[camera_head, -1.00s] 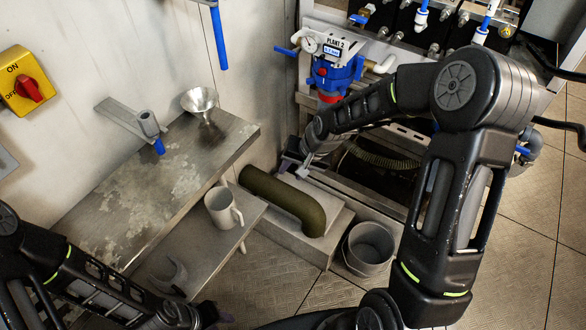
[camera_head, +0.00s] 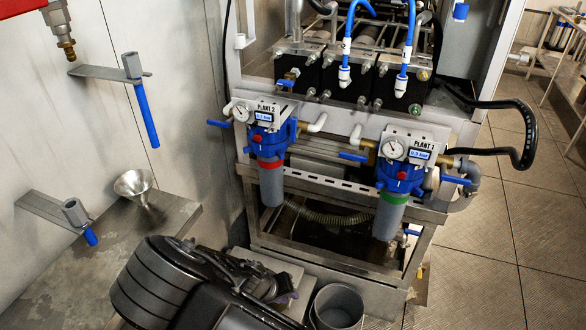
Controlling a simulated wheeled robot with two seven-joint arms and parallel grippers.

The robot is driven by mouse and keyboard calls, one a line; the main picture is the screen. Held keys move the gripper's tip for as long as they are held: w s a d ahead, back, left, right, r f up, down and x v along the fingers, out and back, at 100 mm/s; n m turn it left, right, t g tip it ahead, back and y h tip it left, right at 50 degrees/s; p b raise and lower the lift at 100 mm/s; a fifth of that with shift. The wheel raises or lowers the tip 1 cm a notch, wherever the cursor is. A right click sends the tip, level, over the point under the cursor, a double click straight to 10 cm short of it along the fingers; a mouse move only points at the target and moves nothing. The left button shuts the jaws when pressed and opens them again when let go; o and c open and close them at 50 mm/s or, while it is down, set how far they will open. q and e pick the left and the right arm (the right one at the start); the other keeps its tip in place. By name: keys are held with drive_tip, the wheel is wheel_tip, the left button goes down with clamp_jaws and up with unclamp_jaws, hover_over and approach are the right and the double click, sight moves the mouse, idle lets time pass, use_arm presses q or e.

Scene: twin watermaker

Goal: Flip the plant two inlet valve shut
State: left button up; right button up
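The plant two filter unit (camera_head: 270,140) has a blue head, a red ring and a grey bowl, under a label reading PLANT 2. A blue lever handle (camera_head: 218,124) sticks out to the left of its gauge, roughly level. I take it as the plant two inlet valve; its valve body is hard to make out.
The plant one filter (camera_head: 392,185), with a green ring, hangs at right; a blue lever (camera_head: 353,156) sits between the units. A grey bucket (camera_head: 338,307) stands below. A metal shelf (camera_head: 180,222) with a funnel (camera_head: 134,186) is at left. Floor at right is clear.

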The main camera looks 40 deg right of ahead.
drive_tip(key=w+d+r+t+h, duration=0.2)
drive_tip(key=w+d+r+h, duration=0.15)
drive_tip(key=d+r, duration=0.2)
drive_tip(key=m+t+h+b, duration=0.1)
drive_tip(key=m+t+h, duration=0.5)
drive_tip(key=m+t, duration=0.2)
approach(293, 125)
drive_tip(key=x, duration=0.3)
drive_tip(key=shift+s+a+r+y, duration=0.1)
drive_tip(key=shift+a+r+y, duration=0.1)
drive_tip(key=shift+r+y, duration=0.05)
drive_tip(key=shift+d, duration=0.15)
drive_tip(key=p+x, duration=0.1)
drive_tip(key=x, duration=0.6)
drive_tip(key=shift+d+f, duration=0.2)
drive_tip(key=shift+d, duration=0.15)
